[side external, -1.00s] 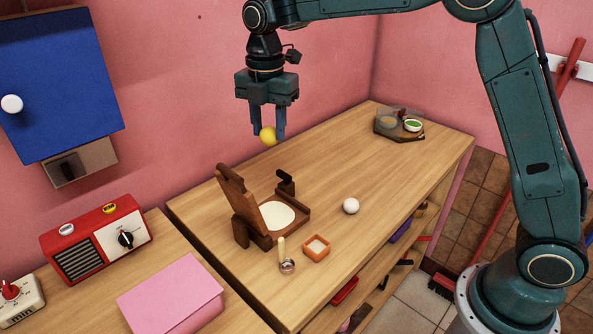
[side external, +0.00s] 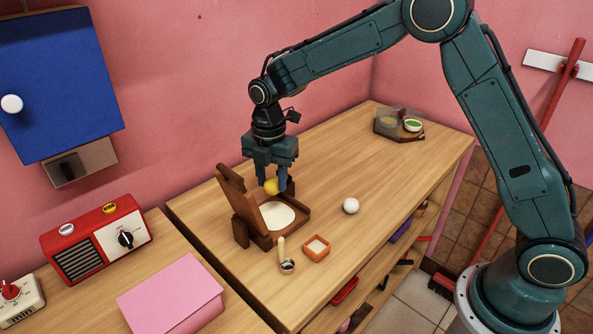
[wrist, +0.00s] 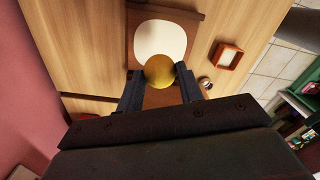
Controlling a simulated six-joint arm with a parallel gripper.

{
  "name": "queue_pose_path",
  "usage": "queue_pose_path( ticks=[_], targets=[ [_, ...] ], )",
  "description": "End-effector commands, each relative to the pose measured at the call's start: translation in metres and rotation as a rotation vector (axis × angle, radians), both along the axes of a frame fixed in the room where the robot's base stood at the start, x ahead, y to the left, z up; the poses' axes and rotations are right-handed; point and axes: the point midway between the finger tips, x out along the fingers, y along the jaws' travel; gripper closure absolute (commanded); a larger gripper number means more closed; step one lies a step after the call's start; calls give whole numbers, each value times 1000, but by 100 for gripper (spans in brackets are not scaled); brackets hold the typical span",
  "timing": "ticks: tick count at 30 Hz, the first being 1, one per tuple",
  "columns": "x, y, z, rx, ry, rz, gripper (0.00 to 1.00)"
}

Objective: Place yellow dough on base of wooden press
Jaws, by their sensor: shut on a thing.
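The yellow dough (side external: 271,186) is a ball held between the fingers of my gripper (side external: 271,180). In the wrist view the dough (wrist: 160,70) sits between the fingertips, in front of part of the press. The wooden press (side external: 303,217) stands open on the table, its lid (side external: 231,182) tilted up at the left. A cream round sheet (side external: 277,216) lies on its base. In the side view my gripper is over the rear part of the press, with the dough just above and behind the sheet. The exact height of the dough over the base is hard to tell.
A white ball (side external: 351,205) lies right of the press. An orange square dish (side external: 316,248) and a small metal cup with a pale handle (side external: 287,265) stand in front. A dark tray with bowls (side external: 398,126) is at the far end. The table between is clear.

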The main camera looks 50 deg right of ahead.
Motion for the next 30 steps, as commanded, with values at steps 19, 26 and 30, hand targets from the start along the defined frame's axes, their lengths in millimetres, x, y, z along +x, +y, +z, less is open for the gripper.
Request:
queue_pose_path(
  ticks=[19, 26, 30],
  targets=[
    [0, 0, -41, 0, 1, 0, 86],
    [0, 0, -66, 0, 1, 0, 86],
    [0, 0, -70, 0, 0, 0, 86]
  ],
)
